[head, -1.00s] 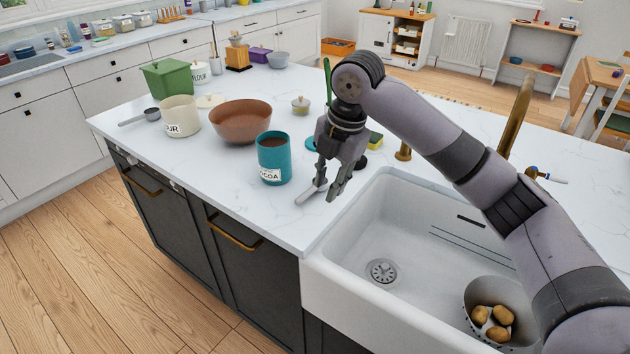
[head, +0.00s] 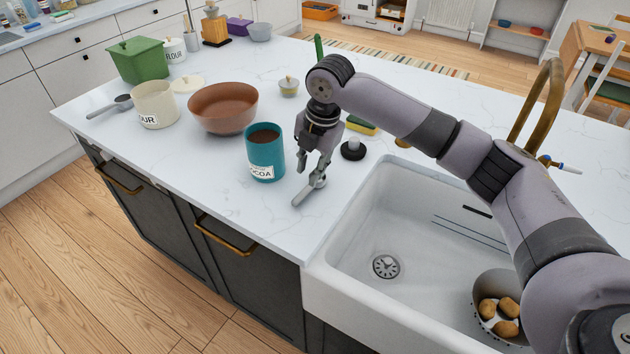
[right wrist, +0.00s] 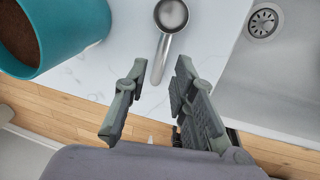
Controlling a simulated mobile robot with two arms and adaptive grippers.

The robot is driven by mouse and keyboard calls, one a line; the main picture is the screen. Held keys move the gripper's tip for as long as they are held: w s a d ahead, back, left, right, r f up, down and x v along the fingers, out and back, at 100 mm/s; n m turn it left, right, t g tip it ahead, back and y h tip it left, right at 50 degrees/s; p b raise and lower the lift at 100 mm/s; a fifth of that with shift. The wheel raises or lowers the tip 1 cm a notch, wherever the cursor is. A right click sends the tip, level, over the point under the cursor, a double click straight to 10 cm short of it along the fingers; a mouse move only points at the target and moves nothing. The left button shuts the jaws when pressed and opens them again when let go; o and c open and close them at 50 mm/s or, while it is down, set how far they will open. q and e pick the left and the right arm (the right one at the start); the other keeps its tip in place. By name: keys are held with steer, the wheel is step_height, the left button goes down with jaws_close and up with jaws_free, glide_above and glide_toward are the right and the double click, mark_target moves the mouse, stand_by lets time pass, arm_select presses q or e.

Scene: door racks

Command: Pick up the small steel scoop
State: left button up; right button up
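The small steel scoop (head: 305,193) lies on the white counter between the teal cocoa canister and the sink. In the right wrist view, its round bowl (right wrist: 172,14) is at the top and its handle points down between my fingertips. My right gripper (head: 313,168) is above the scoop, pointing down. In the right wrist view, my right gripper (right wrist: 160,68) is open, with a finger on either side of the handle and gaps between. Whether the fingertips are level with the handle is unclear. My left gripper is not in view.
The cocoa canister (head: 265,152) stands close left of my right gripper. The sink (head: 350,262), holding a colander of potatoes, is to the right. A black stopper-like object (head: 353,150) sits behind.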

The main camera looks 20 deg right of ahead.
mark_target(307, 189)
steer(key=shift+a+f, duration=0.1)
steer(key=shift+f, duration=0.85)
steer(key=f, duration=0.1)
steer(key=f+p, duration=0.1)
steer(key=f, duration=0.1)
steer(key=shift+w+a+f+p, duration=0.1)
steer(key=shift+w+f+p, duration=0.15)
steer(key=shift+f+p, duration=0.05)
steer(key=shift+w+a+f, duration=0.1)
steer(key=shift+f, duration=0.5)
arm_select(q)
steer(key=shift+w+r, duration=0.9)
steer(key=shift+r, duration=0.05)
arm_select(e)
steer(key=shift+c, duration=0.4)
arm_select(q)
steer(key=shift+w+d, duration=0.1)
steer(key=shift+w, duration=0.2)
arm_select(e)
jaws_close()
